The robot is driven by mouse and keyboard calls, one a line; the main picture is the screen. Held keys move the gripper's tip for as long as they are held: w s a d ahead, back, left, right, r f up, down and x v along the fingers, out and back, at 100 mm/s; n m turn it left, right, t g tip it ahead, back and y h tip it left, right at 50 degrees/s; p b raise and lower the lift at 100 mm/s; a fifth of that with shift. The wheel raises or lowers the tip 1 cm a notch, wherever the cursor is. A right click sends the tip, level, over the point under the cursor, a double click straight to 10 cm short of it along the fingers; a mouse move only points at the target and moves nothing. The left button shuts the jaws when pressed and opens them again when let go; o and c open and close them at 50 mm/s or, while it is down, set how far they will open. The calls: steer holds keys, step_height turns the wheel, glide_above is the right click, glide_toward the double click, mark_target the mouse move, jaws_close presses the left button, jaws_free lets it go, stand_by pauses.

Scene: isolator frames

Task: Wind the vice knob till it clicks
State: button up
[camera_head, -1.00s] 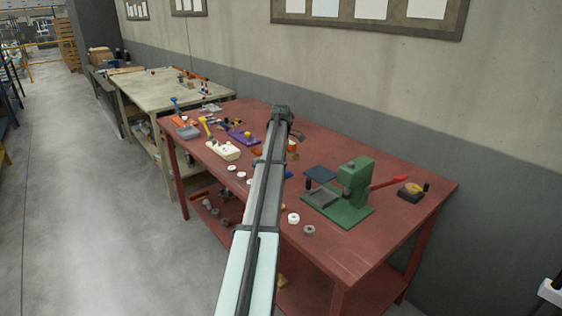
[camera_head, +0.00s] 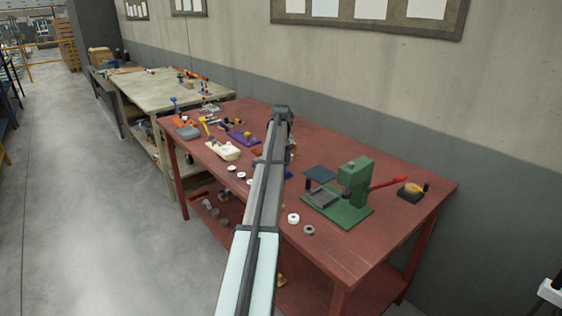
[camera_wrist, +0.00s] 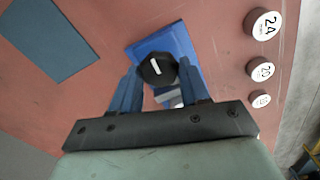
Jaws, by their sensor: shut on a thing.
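The vice (camera_wrist: 177,43) is a blue block on the red bench, in the upper middle of the wrist view. Its knob (camera_wrist: 157,69) is black with a short white line on its face, tilted slightly from upright. My gripper (camera_wrist: 158,82) has two blue fingers, one on each side of the knob, and is shut on it. In the head view my arm covers most of the vice, and a small blue part (camera_head: 288,174) shows just right of the arm. The fingers cannot be made out in that view.
A green press (camera_head: 352,190) with a red lever stands right of my arm. White numbered discs (camera_wrist: 263,24) lie near the bench edge. A dark blue plate (camera_wrist: 50,40) lies left of the vice. The bench's front right corner (camera_head: 345,262) is clear.

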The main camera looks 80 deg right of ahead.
steer(key=m, duration=0.7)
stand_by(1.2)
steer(key=o, duration=1.1)
steer(key=shift+c, duration=0.2)
step_height(320, 180, up, 14)
steer(key=shift+f, duration=0.1)
